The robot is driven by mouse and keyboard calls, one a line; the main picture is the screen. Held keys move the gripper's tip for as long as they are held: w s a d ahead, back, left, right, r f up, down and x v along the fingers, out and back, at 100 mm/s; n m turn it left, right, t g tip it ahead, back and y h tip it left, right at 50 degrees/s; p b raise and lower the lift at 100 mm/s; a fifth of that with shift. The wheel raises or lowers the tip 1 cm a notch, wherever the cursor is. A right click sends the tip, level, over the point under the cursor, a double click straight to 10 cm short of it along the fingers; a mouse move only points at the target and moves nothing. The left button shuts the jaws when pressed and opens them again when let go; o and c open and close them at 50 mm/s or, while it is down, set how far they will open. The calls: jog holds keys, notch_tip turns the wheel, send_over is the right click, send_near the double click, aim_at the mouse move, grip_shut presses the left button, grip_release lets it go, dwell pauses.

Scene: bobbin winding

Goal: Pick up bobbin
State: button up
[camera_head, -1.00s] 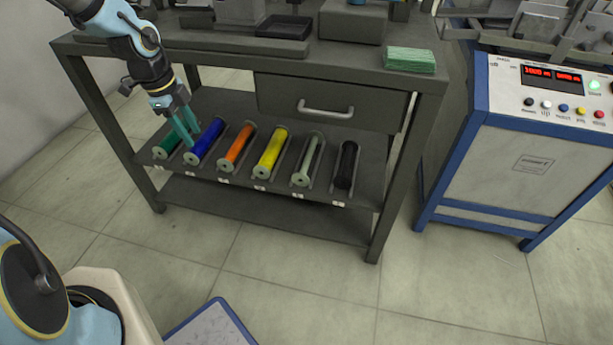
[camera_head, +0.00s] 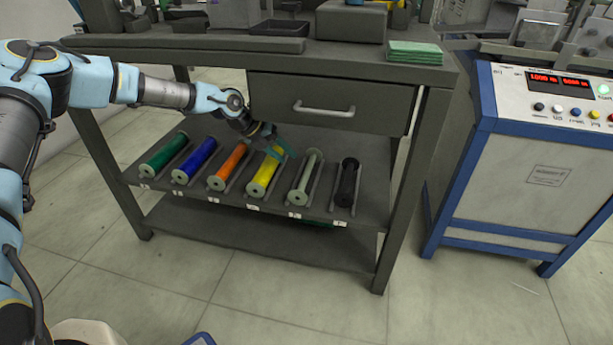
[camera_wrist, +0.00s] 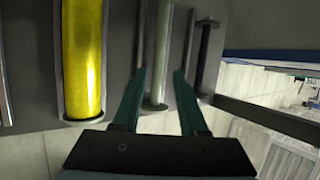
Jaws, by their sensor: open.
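Several bobbins lie in a row of slots on the sloped shelf of the grey bench: green (camera_head: 164,156), blue (camera_head: 194,160), orange (camera_head: 228,166), yellow (camera_head: 264,171), pale green (camera_head: 304,177) and black (camera_head: 346,182). My gripper (camera_head: 284,150) is over the far part of the row, near the upper ends of the yellow and pale green bobbins. In the wrist view my gripper (camera_wrist: 158,75) is open. Its teal fingers lie on either side of the pale green bobbin (camera_wrist: 160,45) in the picture, with nothing held. The yellow bobbin (camera_wrist: 83,55) is to the left and the black one (camera_wrist: 207,50) to the right.
A drawer (camera_head: 330,103) and the bench top overhang the shelf closely above my gripper. A green cloth stack (camera_head: 415,51) lies on the top. A blue-framed control machine (camera_head: 540,165) stands to the right.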

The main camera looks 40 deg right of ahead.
aim_at(303, 172)
jog(key=b+x, duration=0.1)
jog(key=x, duration=0.9)
jog(key=shift+f+b, duration=0.1)
jog(key=shift+b, duration=0.25)
grip_shut()
